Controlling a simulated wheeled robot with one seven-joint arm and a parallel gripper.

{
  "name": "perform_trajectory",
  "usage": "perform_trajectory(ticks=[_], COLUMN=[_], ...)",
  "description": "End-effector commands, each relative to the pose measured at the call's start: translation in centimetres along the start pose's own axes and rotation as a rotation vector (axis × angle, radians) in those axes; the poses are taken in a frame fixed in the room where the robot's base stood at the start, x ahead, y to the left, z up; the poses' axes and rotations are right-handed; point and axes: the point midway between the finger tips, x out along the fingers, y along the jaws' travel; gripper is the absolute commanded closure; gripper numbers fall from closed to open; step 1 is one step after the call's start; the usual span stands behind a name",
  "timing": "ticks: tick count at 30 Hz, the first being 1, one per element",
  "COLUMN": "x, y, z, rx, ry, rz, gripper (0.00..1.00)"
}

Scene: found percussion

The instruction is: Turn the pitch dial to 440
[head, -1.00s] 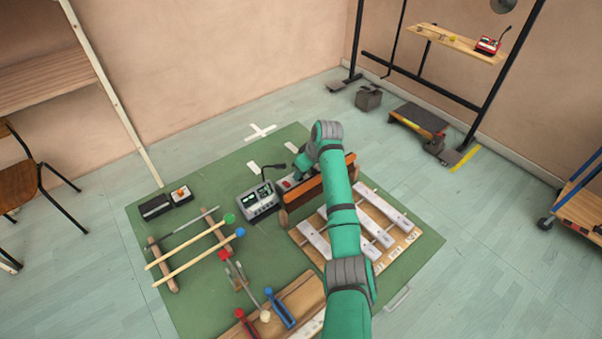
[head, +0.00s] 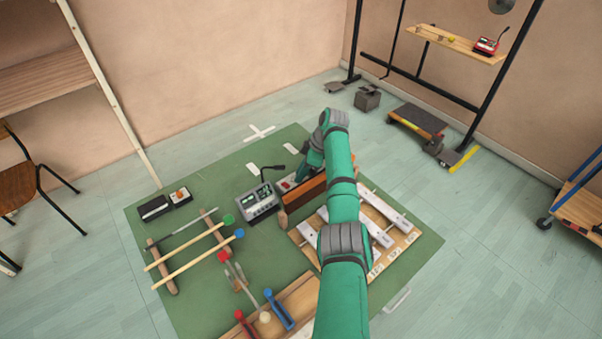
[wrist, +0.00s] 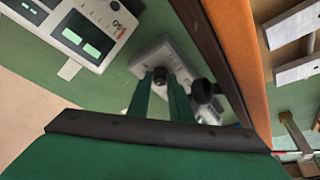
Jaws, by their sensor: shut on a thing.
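The pitch dial is a small dark knob (wrist: 160,75) on a light grey box (wrist: 152,56) in the wrist view. My gripper (wrist: 160,84) is shut on this knob, one green finger on each side. In the head view the same box (head: 287,185), with a red patch on its face, sits beside the wooden panel, and my gripper (head: 305,173) comes down over its far end. My fingers hide the knob there. No number on the dial is readable in either view.
A grey device with green screens (head: 258,202) stands left of the box. A long orange-brown wooden panel (head: 304,193) stands close on its right, with metal bars (head: 386,207) beyond. A dark round knob (wrist: 203,90) is close to my fingers. Mallets lie on the green mat (head: 200,285).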

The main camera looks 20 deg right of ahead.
Motion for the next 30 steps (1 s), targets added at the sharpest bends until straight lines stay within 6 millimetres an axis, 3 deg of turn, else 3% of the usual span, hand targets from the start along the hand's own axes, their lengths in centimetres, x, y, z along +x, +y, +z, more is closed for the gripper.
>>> perform_trajectory(ticks=[13, 14, 15, 16, 25, 30], x=[0.1, 0.1, 0.1, 0.1, 0.0, -1.5], y=[-0.1, -0.1, -0.1, -0.1, 0.0, 0.1], z=[0.1, 0.1, 0.0, 0.0, -0.1, -0.1], rx=[-0.008, -0.008, -0.008, -0.008, -0.009, -0.009], ry=[-0.002, -0.002, -0.002, -0.001, -0.001, 0.0], rz=[-0.007, -0.007, -0.006, -0.006, -0.005, -0.001], gripper=[1.0, 0.76, 0.67, 0.63, 0.63, 0.63])
